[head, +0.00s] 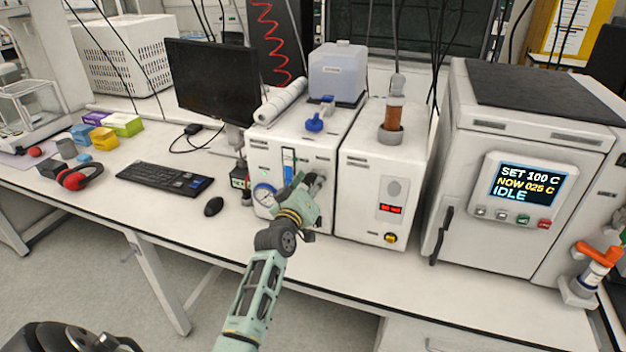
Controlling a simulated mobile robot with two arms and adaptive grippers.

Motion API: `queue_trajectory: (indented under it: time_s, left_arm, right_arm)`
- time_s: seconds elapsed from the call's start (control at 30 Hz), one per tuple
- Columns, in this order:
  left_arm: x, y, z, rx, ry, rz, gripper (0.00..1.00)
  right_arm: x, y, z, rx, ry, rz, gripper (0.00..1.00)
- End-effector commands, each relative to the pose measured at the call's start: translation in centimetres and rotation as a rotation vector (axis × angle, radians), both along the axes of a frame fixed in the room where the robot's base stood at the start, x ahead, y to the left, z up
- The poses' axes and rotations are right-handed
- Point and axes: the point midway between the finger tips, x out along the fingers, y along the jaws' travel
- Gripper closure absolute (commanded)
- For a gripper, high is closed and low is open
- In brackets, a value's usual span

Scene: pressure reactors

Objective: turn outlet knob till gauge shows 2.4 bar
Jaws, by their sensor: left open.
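My left gripper (312,184) is at the right part of that front, right of the gauge and of a blue vertical strip. It is open. The gripper covers the panel there, so I cannot make out the outlet knob or tell whether the fingers touch it. My right gripper is not in view.
A second white unit (366,175) with a red display stands close on the right. Beyond it is a large oven (520,165) showing IDLE. A mouse (214,206) and keyboard (165,180) lie to the left. The bench front below the units is mostly clear.

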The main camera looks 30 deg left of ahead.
Motion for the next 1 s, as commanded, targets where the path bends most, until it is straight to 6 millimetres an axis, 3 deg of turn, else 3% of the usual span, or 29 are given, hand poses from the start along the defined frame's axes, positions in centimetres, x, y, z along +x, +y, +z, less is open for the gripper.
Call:
queue_trajectory:
  time_s: [0.37, 0.8, 1.0]
  left_arm:
    - [0.58, 0.15, -0.03, 0.001, 0.001, 0.001, 0.59]
    - [0.59, 0.07, 0.01, 0.000, 0.000, -0.001, 0.97]
    - [0.61, 0.05, 0.02, 0.104, 0.025, -0.002, 0.99]
  right_arm:
    - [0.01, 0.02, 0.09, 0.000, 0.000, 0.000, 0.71]
    - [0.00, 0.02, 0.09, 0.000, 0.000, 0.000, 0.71]
    - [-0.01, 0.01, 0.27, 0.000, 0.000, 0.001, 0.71]
